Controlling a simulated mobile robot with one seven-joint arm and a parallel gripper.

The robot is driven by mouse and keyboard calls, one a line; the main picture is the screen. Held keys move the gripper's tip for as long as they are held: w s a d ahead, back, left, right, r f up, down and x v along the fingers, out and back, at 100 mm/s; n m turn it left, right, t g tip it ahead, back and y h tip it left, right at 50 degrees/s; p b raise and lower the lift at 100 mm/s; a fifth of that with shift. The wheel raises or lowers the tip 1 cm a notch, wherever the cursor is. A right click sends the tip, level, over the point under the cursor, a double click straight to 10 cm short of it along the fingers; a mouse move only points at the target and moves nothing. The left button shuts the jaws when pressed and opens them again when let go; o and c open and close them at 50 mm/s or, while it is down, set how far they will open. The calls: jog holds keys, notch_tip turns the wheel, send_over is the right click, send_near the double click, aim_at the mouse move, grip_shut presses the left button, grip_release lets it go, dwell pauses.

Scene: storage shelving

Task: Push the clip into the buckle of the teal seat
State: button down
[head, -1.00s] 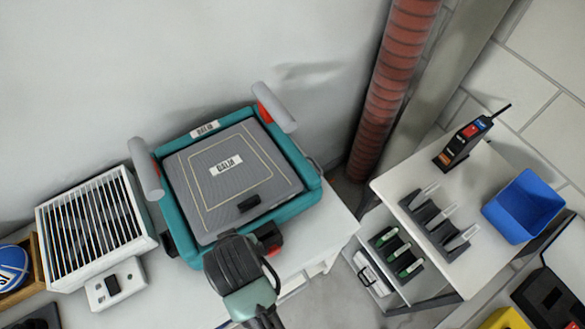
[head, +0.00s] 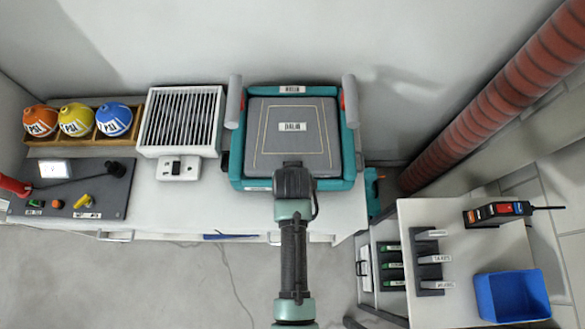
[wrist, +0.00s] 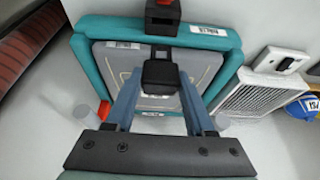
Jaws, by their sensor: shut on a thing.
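The teal seat (head: 349,152) lies on the white bench in the head view, with a grey pad inside its teal frame. My gripper (head: 293,183) is above the middle of its front edge and hides what is beneath. In the wrist view, my gripper (wrist: 160,80) has its two blue fingers on either side of the black clip (wrist: 160,74), shut on it over the grey pad. The black buckle (wrist: 163,20) with a red top sits at the middle of the teal frame edge, in line with the clip and apart from it. The buckle is hidden in the head view.
Grey padded bars (head: 235,101) stand at both sides of the seat. A white slatted heater (head: 181,118) is close on the left, with balls in a wooden rack beyond. A red ribbed column (head: 490,100) and a side table with a blue bin (head: 512,297) are at right.

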dwell(0.4)
jog(key=shift+f+b, duration=2.15)
jog(key=shift+f, duration=0.75)
jog(key=shift+f+b, duration=1.4)
jog(key=shift+f, duration=0.85)
dwell(0.4)
grip_release()
jog(key=shift+s, duration=0.1)
jog(key=shift+r, duration=0.15)
jog(key=shift+r+p, duration=3.9)
